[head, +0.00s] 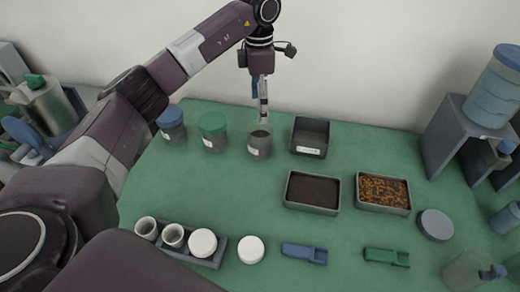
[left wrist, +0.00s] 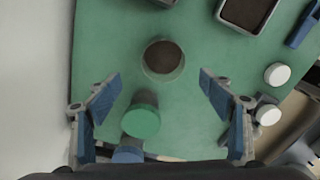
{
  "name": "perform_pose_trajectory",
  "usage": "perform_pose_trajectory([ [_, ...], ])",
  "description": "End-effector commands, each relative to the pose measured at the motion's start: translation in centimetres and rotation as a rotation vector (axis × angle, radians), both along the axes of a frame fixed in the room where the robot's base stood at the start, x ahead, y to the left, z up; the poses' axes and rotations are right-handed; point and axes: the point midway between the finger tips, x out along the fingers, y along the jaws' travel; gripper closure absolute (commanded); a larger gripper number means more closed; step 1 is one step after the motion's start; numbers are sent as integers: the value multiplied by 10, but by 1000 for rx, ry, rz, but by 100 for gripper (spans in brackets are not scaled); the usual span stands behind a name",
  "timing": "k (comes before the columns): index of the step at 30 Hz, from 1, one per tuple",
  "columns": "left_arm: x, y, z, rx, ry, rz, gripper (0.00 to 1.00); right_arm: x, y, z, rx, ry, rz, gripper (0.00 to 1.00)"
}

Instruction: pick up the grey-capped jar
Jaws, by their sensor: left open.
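An uncapped clear jar (head: 259,148) with dark contents and a white label stands upright at the back of the green table. A loose grey round lid (head: 435,224) lies flat on the right side; no jar wears a grey cap. My left gripper (head: 262,100) points down just above the open jar. In the left wrist view the open jar (left wrist: 163,60) shows from above, ahead of and between the spread fingertips (left wrist: 160,78). The left gripper is open and empty; I see no contact with the jar. My right gripper is out of view.
A green-capped jar (head: 213,140) and blue-capped jar (head: 172,130) stand left of the open jar. An empty dark tray (head: 311,150) is close on its right. Two filled trays, scoops and a crucible rack (head: 215,257) lie nearer. The middle left of the table is clear.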

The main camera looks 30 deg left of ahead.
Motion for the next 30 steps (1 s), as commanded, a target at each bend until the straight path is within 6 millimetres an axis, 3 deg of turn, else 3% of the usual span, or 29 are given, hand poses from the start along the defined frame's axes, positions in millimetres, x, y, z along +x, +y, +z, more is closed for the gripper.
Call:
perform_pose_trajectory([
  [1,0,0,-17,0,0,0,26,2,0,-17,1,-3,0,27],
  [3,0,0,-28,0,0,0,26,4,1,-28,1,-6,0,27],
  [8,0,0,-38,0,0,0,26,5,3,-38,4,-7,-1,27],
  [14,-1,0,-51,0,2,0,26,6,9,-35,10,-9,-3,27],
  [30,-4,-5,-113,0,0,0,26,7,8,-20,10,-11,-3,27],
])
